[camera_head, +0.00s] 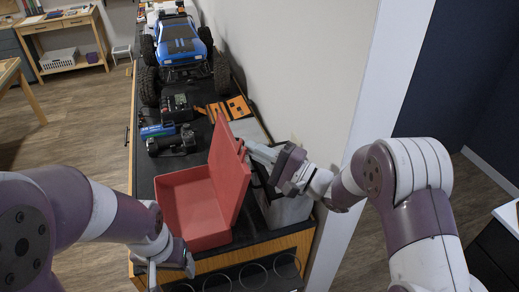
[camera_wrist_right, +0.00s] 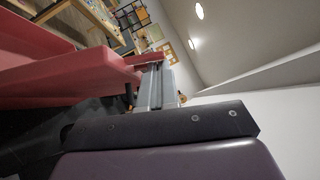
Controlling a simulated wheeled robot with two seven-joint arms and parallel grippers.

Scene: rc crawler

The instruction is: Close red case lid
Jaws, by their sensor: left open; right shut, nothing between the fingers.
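The red case (camera_head: 192,208) sits at the near end of the black bench top, and its inside looks empty. Its red lid (camera_head: 229,170) stands raised along the right side. My right gripper (camera_head: 250,145) is shut and empty, with its fingertips at the lid's upper right edge, behind the lid. In the right wrist view the shut fingers (camera_wrist_right: 157,70) reach toward the red lid (camera_wrist_right: 65,75); whether they touch it I cannot tell. My left gripper (camera_head: 152,272) is low at the bench's near left corner, in front of the case, open and partly hidden by its own wrist.
A blue RC crawler (camera_head: 180,45) stands at the far end of the bench. Between it and the case lie a black charger (camera_head: 177,107), a blue box (camera_head: 158,130) and a dark cylindrical item (camera_head: 170,143). A wall (camera_head: 300,60) borders the bench's right side.

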